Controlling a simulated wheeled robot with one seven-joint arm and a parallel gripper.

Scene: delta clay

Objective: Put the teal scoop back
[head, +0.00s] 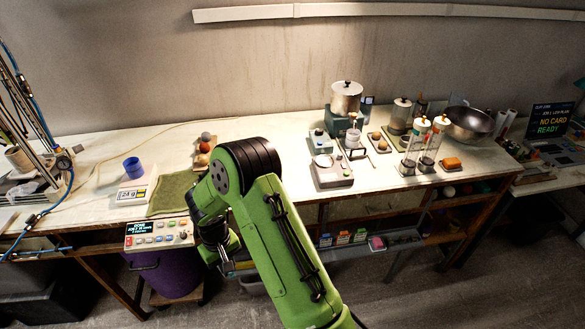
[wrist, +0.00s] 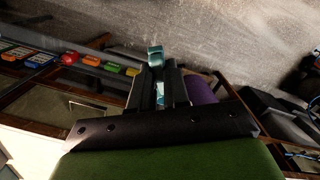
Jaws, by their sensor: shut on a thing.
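The teal scoop (wrist: 156,53) shows in the wrist view between and just past the fingertips of my gripper (wrist: 158,72). My gripper is shut on it, and the fingers hide part of it. In the head view, my gripper (head: 222,256) hangs low in front of the bench edge, beside the control box. My green arm covers much of it there, and I cannot make out the scoop in that view.
The control box (head: 158,234) and purple barrel (head: 168,277) are left of my gripper. A green mat (head: 174,192), a scale (head: 133,195) and a blue cup (head: 133,167) are on the bench (head: 98,182). Small coloured bins (head: 342,238) sit on the lower shelf. Glass cylinders (head: 413,145) stand right.

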